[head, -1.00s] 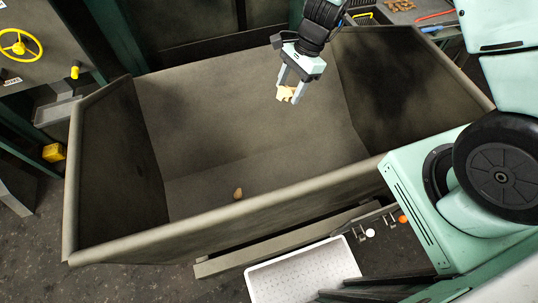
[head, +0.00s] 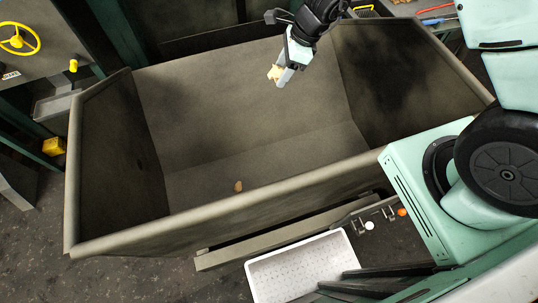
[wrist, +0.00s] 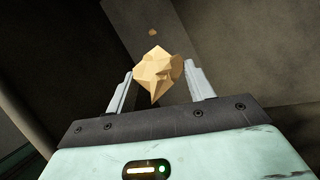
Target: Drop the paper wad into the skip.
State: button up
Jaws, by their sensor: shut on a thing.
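The skip (head: 230,110) is a large grey-brown open bin filling the middle of the head view. My gripper (head: 279,76) is over the skip's opening, toward its back right, pointing down. It is shut on the paper wad (wrist: 158,74), a crumpled, faceted, pale tan lump between the two fingers in the wrist view. In the head view the wad (head: 273,73) is partly hidden by a finger. A small brown lump (head: 239,186) lies on the skip's floor near the front wall, and it also shows small in the wrist view (wrist: 153,32).
A white perforated tray (head: 300,268) stands in front of the skip at the lower right. A yellow handwheel (head: 19,40) is on a machine at the far left. A bench with tools (head: 437,14) is at the top right. The skip's front rim (head: 230,205) is a raised edge.

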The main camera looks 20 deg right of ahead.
jog(key=shift+f+b, duration=0.4)
jog(key=shift+f, duration=0.55)
jog(key=shift+r, duration=0.1)
jog(key=o, duration=1)
jog(key=shift+o, duration=0.2)
jog(key=v, duration=1.7)
jog(key=shift+r+b, duration=0.25)
jog(key=shift+b, duration=0.05)
